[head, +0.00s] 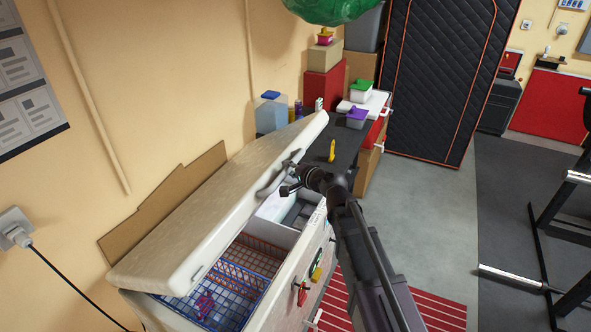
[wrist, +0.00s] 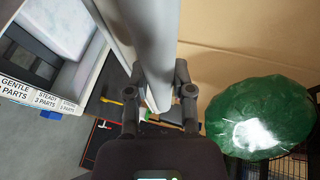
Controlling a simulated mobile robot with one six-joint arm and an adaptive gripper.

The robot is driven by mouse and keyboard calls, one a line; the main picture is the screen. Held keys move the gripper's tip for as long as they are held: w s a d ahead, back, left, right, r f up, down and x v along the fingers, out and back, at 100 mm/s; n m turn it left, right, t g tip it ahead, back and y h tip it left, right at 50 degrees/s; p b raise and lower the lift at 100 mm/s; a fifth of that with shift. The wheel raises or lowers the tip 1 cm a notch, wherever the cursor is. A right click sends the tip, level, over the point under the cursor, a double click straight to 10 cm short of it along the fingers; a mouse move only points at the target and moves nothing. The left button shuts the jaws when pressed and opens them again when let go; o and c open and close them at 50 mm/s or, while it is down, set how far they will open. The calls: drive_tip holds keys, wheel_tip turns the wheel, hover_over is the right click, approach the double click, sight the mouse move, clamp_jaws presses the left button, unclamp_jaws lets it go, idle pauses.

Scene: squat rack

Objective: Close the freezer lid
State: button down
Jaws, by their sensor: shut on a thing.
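The white chest freezer (head: 285,290) stands against the left wall. Its lid (head: 215,205) is partly open, tilted up toward the wall, with a gap along its front edge. My gripper (head: 289,180) is at the lid's front edge, shut on the grey lid handle (head: 268,184). In the wrist view the grey handle (wrist: 150,60) runs between the two fingers of my gripper (wrist: 158,93). Inside the freezer are wire baskets (head: 240,267) and a purple item (head: 204,304). My fingers hide part of the handle.
A dark-topped bench (head: 318,150) with tubs and boxes stands beyond the freezer. A green ball (head: 330,8) hangs above; it also shows in the wrist view (wrist: 257,115). A red striped mat (head: 440,310) lies in front. A rack (head: 560,225) stands at right; grey floor between is clear.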

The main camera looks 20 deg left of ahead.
drive_tip(key=d+f+y+b, duration=0.1)
drive_tip(key=d+f+b, duration=0.4)
drive_tip(key=f+b, duration=1)
drive_tip(key=s+d+f+m+t+y+b, duration=0.1)
drive_tip(key=d+f+b, duration=0.5)
drive_tip(key=f+b, duration=1)
drive_tip(key=y+b, duration=0.1)
drive_tip(key=b, duration=0.4)
drive_tip(key=shift+y, duration=0.3)
drive_tip(key=shift+c, duration=2.4)
unclamp_jaws()
